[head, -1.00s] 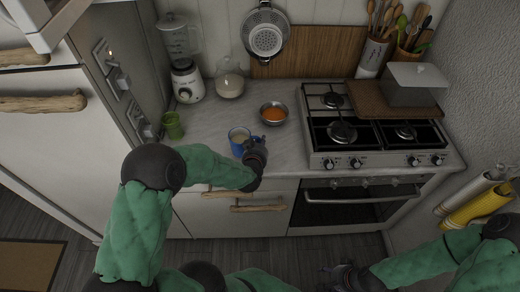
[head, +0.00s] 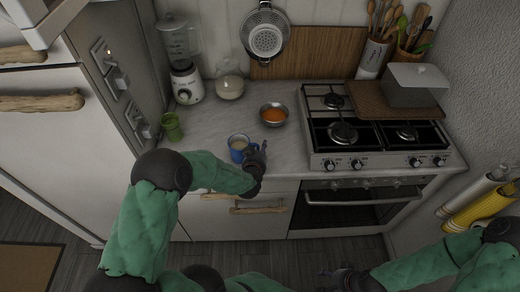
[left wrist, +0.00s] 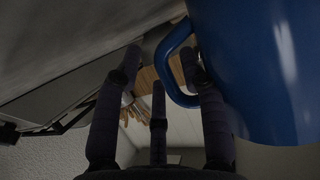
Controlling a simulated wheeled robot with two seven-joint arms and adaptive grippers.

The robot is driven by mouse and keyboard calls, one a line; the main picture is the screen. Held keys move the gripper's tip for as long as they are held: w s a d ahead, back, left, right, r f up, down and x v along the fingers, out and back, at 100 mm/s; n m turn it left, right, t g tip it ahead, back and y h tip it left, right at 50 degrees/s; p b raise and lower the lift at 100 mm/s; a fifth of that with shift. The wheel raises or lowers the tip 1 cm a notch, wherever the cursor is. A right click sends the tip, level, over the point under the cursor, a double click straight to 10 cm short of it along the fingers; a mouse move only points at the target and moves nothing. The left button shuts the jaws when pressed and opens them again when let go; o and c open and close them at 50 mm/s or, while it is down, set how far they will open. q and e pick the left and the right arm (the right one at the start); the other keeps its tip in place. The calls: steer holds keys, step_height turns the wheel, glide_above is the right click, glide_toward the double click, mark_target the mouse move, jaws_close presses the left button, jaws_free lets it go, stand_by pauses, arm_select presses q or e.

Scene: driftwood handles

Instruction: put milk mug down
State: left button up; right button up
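The blue milk mug (head: 236,155) is upright at the front edge of the counter (head: 205,150), with pale milk inside. I cannot tell whether its base touches the counter. In the left wrist view the blue mug (left wrist: 262,70) fills the right side, its handle close against one finger. My left gripper (head: 258,158) is at the mug's right side. In the left wrist view its fingers (left wrist: 162,70) stand apart, with the handle near the right finger and a clear gap to the left one. My right gripper (head: 345,276) is low and far from the counter, dark and unclear.
A metal bowl of orange food (head: 273,114) stands behind and right of the mug. A green cup (head: 172,127) is at the left, with a blender (head: 186,80) and a glass jug (head: 230,86) behind. The stove (head: 375,130) is to the right.

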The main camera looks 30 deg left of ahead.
arm_select(q)
steer(key=shift+r, duration=0.1)
steer(key=shift+r, duration=0.15)
steer(key=p+v, duration=0.3)
steer(key=v, duration=0.8)
steer(key=s+d+f+g+h, duration=0.4)
steer(key=s+d+f+g, duration=0.2)
steer(key=d+f, duration=0.3)
steer(key=s+d+f+m+g+h, duration=0.1)
steer(key=s+d+f+g+h, duration=0.3)
steer(key=s+d+f, duration=0.5)
step_height(320, 180, down, 4)
steer(key=shift+s+d+f+m+g+h, duration=0.15)
steer(key=shift+d+m+g+h, duration=0.3)
steer(key=shift+g, duration=0.75)
steer(key=shift+d, duration=0.1)
